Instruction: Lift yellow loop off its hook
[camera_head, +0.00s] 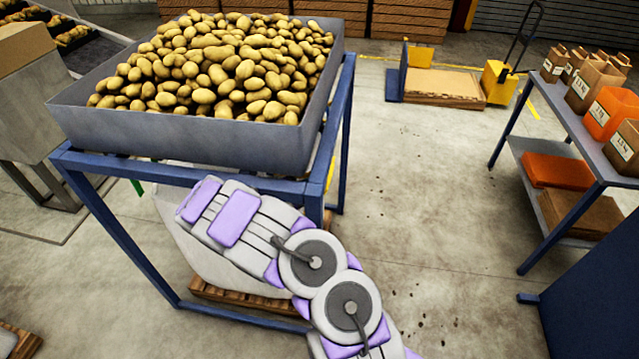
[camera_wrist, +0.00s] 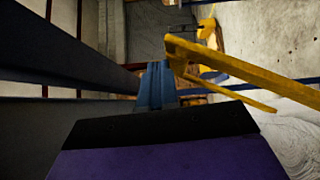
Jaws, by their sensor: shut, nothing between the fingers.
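The yellow loop (camera_wrist: 242,70) shows in the wrist view as a flat yellow band. It runs from near the top middle to the right edge, with a thinner second strand below it. Its left end is close to a blue upright piece (camera_wrist: 155,87); I cannot tell whether this is the hook or whether they touch. My gripper (camera_wrist: 158,122), black and purple, fills the bottom of the wrist view. It is shut and empty, below and in front of the loop. In the head view my arm covers this area, and I cannot make out the loop or hook.
A grey bin (camera_head: 190,141) heaped with potatoes stands on a blue frame (camera_head: 345,110), close beside my arm. A table (camera_head: 566,120) with paper bags stands at the right. The concrete floor between them is mostly clear. Dark beams (camera_wrist: 60,55) cross the wrist view's left side.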

